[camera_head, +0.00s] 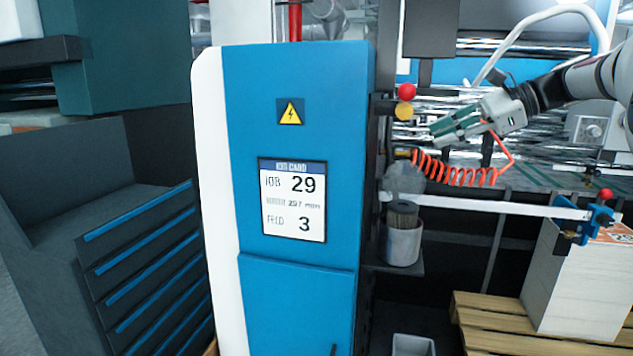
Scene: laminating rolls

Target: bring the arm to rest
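My arm reaches in from the right edge at the top right of the head view. My gripper (436,131) points left and slightly down, in front of the shiny rolls. Its grey-green fingers lie close together in this view, and I cannot tell whether there is a gap between them. I see nothing held in it. An orange coiled hose (455,174) hangs just below the gripper; whether they touch is unclear.
A blue cabinet (300,80) with a job card (293,200) stands centre. Red (407,91) and yellow (404,111) knobs are left of my gripper. A cup with a brush (403,240) sits on a shelf. A paper stack (575,290) stands on a pallet (490,325).

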